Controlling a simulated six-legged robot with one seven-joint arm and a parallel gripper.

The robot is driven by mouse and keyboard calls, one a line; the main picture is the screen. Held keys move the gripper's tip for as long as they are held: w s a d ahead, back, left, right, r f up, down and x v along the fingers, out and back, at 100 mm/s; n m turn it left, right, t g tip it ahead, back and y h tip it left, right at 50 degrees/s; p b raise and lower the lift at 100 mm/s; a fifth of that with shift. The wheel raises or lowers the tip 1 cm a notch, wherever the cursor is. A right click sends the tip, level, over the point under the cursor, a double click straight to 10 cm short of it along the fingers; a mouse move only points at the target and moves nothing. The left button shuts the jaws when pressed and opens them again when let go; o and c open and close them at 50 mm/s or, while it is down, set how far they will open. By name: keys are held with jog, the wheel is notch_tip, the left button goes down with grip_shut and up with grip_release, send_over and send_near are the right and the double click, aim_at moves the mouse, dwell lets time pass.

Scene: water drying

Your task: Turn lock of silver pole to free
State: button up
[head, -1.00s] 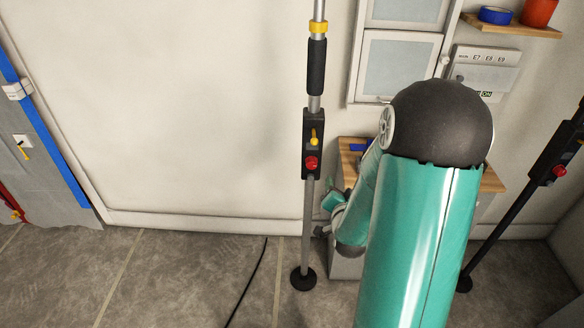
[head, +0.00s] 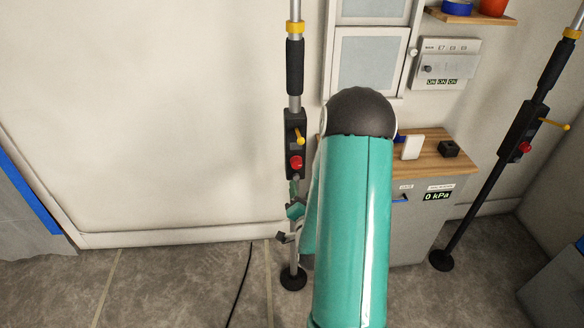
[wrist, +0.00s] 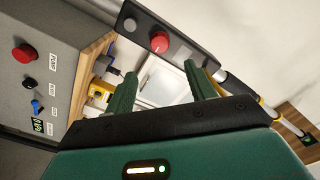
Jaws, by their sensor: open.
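The silver pole (head: 295,70) stands upright in the head view, left of my arm. Its dark lock box (head: 290,122) carries a yellow lever (head: 300,135) and, below it, a red knob (head: 296,162). My gripper (wrist: 160,88) is open, with nothing between its green fingers. In the head view it is partly hidden by my arm, low beside the pole just under the lock box. In the wrist view the box's red knob (wrist: 159,42) and a grey knob (wrist: 130,24) show beyond the fingertips, apart from them. I cannot make out the yellow lever there.
A black pole (head: 490,190) with a similar box and yellow lever leans at the right. A grey cabinet (head: 425,225) with a wooden top stands behind my arm. In the wrist view, a grey control panel (wrist: 45,60) fills the left side. A black cable (head: 243,285) lies on the floor.

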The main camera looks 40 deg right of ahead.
aim_at(297, 166)
jog(key=x, duration=1.2)
jog(key=c, duration=1)
